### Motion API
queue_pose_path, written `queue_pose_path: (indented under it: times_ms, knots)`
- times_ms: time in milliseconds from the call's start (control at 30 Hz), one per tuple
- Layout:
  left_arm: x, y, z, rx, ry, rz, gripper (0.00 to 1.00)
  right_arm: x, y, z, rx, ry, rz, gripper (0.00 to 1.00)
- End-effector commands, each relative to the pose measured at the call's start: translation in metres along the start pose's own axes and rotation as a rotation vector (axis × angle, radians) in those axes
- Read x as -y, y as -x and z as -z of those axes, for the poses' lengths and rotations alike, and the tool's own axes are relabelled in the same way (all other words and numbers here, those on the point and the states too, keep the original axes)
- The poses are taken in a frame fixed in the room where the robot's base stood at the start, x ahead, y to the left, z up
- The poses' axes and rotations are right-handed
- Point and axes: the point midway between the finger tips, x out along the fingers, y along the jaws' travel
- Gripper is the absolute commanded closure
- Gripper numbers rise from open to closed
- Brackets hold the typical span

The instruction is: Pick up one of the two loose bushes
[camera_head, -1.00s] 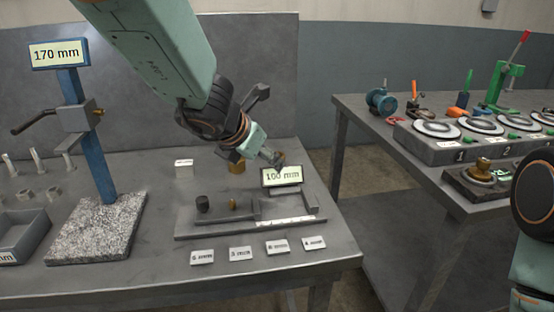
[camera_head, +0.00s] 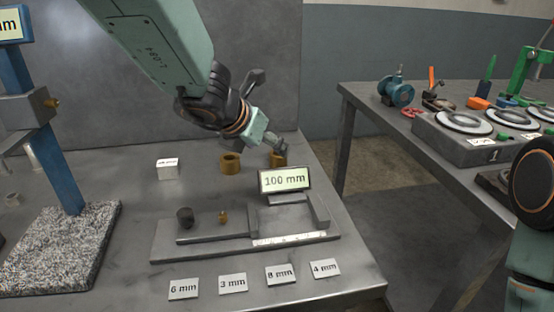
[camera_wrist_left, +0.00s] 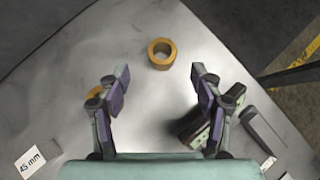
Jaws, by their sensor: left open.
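Two loose brass-coloured bushes stand on the grey table: one on the left (camera_head: 230,164) and one on the right (camera_head: 277,160). My left gripper (camera_head: 274,147) is open and reaches down at the right bush, partly covering it in the head view. In the left wrist view, this bush (camera_wrist_left: 162,54) shows as a ring just beyond and between the spread fingertips (camera_wrist_left: 152,77), with nothing held. The other bush (camera_wrist_left: 93,93) is mostly hidden behind the left-hand finger. My right gripper is out of view.
A measuring fixture with a "100 mm" display (camera_head: 285,181) stands close in front of the bushes. A white block (camera_head: 167,169) stands left of them. Label plates (camera_head: 233,283) line the front. A blue post (camera_head: 55,165) on a granite base is at left. A second table (camera_head: 440,180) lies right.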

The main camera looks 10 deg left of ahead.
Motion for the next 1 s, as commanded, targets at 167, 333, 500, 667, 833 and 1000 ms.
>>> queue_pose_path:
  times_ms: [167,333,500,667,833,1000]
  knots:
    - [0.002,-0.010,0.003,0.000,-0.001,0.000,0.34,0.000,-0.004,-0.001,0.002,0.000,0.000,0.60]
    - [0.003,-0.028,0.004,0.000,0.001,0.000,0.34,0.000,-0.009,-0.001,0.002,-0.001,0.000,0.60]
    - [0.001,-0.052,0.002,-0.001,0.000,0.001,0.34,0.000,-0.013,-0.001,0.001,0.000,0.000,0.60]
    - [0.001,-0.071,0.001,0.000,-0.001,0.000,0.34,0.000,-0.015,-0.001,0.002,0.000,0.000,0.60]
    - [0.000,-0.077,-0.001,0.001,0.000,0.000,0.34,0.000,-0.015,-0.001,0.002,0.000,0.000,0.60]
    - [-0.001,-0.077,-0.002,0.001,0.000,0.000,0.36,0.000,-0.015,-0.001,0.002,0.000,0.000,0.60]
